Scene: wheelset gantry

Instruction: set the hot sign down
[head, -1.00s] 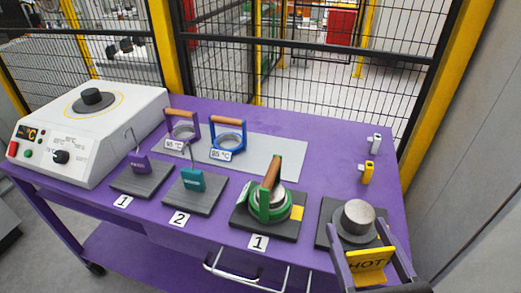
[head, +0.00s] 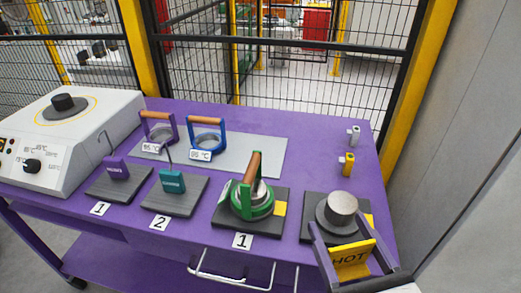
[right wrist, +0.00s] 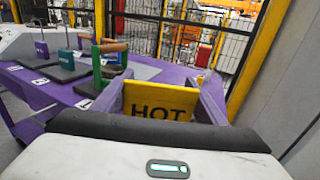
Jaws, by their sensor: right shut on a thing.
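The yellow hot sign (head: 352,259) with black letters is at the lower right of the head view, and it also shows in the right wrist view (right wrist: 160,108). My right gripper (head: 345,252) is shut on it, with one purple finger on each side. The sign is in front of a dark pad (head: 313,206) that bears a grey metal cylinder (head: 342,208). I cannot tell whether the sign's lower edge touches anything. My left gripper is not in view.
A green ring with a wooden handle (head: 251,200) stands on the neighbouring pad. Purple (head: 116,168) and teal (head: 172,181) blocks stand on pads further left. Two ring holders stand on a grey plate (head: 260,156). A white heater (head: 90,133) is at the left.

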